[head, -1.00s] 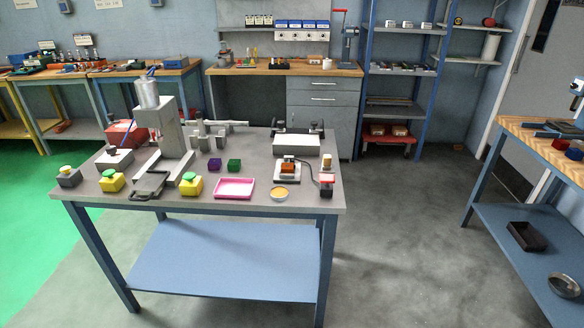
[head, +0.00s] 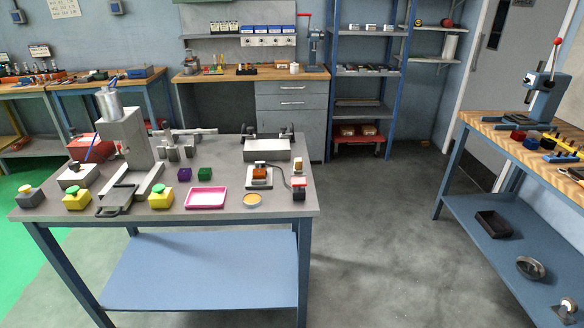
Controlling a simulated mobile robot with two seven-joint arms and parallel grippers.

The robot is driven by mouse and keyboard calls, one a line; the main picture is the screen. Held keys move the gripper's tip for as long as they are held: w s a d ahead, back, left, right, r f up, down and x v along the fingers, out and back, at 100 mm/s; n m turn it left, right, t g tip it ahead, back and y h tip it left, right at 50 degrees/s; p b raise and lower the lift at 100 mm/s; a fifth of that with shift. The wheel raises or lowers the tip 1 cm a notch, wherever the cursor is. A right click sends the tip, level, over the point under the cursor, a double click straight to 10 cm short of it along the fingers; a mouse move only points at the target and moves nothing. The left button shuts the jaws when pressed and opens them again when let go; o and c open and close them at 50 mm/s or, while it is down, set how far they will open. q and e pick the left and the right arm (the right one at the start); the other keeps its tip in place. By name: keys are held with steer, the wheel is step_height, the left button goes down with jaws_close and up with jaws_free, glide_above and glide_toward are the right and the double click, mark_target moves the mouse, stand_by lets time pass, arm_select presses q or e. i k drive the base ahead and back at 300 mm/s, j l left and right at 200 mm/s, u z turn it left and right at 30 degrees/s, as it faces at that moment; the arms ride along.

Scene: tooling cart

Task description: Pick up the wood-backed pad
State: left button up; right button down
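I cannot tell for sure which thing is the wood-backed pad. A small block with a tan, wood-like top (head: 298,167) stands at the right end of the grey table (head: 225,216), behind a small black, red and white device (head: 299,188). Beside it on the left, a brown-orange block (head: 261,170) sits on a light fixture. A round orange-topped disc (head: 252,200) lies near the front edge. Neither of my grippers is in view.
A wood-topped bench (head: 505,130) is at right; open floor (head: 385,225) lies between.

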mark_target(298, 168)
steer(key=i+l+u, duration=0.8)
steer(key=l+u, duration=0.15)
steer(key=i+l, duration=0.05)
steer(key=l, duration=0.05)
